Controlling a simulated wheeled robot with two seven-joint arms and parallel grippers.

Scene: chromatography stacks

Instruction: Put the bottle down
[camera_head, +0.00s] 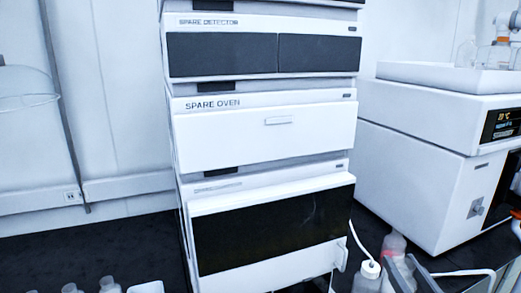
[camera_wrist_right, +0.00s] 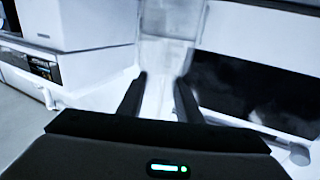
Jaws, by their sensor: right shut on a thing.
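My right gripper (camera_head: 406,268) is at the bottom right of the head view, partly cut off by the picture edge. In the right wrist view its two dark fingers (camera_wrist_right: 159,98) are shut on a clear bottle (camera_wrist_right: 168,50), which fills the upper middle. The bottle's far end is cut off, and I cannot tell whether its base touches anything. In the head view a clear bottle with a reddish top (camera_head: 393,242) shows beside the gripper. I cannot tell whether it is the held one. My left gripper is not in view.
A tall instrument stack (camera_head: 265,150) stands in the middle on a dark bench (camera_head: 130,245). A white-capped bottle with a tube (camera_head: 370,270) is close to its right side. A white instrument (camera_head: 420,180) carries a tray (camera_head: 425,73) at the right. Small bottles (camera_head: 108,284) stand bottom left.

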